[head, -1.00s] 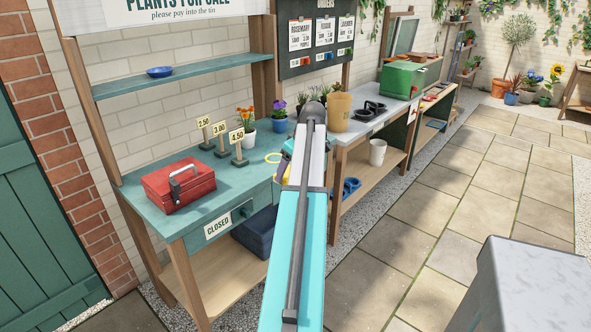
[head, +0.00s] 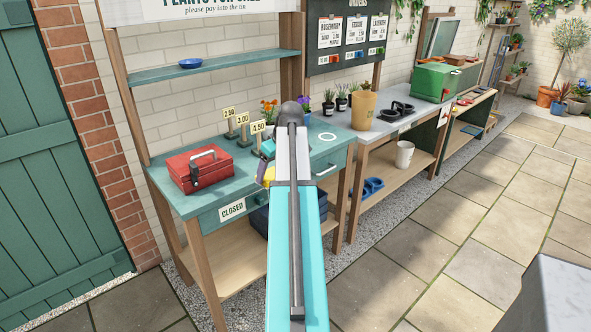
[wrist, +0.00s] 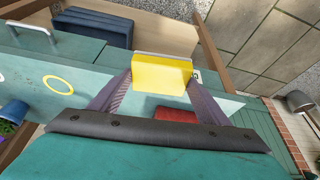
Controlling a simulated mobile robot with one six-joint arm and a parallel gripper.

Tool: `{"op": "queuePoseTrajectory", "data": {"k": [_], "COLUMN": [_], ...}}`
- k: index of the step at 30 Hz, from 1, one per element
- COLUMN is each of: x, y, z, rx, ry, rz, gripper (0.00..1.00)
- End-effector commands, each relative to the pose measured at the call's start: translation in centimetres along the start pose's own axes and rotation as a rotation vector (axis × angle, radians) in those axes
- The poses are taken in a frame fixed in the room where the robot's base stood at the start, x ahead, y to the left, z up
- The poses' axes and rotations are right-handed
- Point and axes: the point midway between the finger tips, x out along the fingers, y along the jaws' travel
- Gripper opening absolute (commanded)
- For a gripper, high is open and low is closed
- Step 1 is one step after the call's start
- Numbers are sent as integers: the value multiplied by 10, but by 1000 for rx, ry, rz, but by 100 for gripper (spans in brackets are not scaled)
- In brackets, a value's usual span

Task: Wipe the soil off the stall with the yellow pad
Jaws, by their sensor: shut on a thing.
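The yellow pad (wrist: 162,74) is held between the two fingers of my gripper (wrist: 157,88) in the wrist view. In the head view the pad (head: 266,174) shows only as a small yellow patch left of my arm, and my arm hides most of the gripper. The teal stall (head: 243,180) lies below the pad, which is over its front part. I cannot tell whether the pad touches the top. I make out no soil on the visible parts of the top; my arm and gripper cover some of it.
A red cash box (head: 198,168) stands left of my gripper. Price signs (head: 242,125) and potted flowers (head: 269,112) stand at the back. A pale ring (head: 327,137) lies to the right. A blue crate (head: 260,220) is on the lower shelf.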

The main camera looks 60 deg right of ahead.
Motion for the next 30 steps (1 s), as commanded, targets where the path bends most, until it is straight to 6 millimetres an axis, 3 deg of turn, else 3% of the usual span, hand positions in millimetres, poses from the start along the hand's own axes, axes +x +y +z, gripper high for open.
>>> {"op": "queuePoseTrajectory", "data": {"k": [1, 15, 30], "x": [3, 20, 25], "y": [-18, -152, -300], "z": [-8, -64, -92], "rx": [-10, -50, -96], "ry": [1, 0, 0], "rz": [-3, -19, -38], "gripper": [52, 52, 52]}}
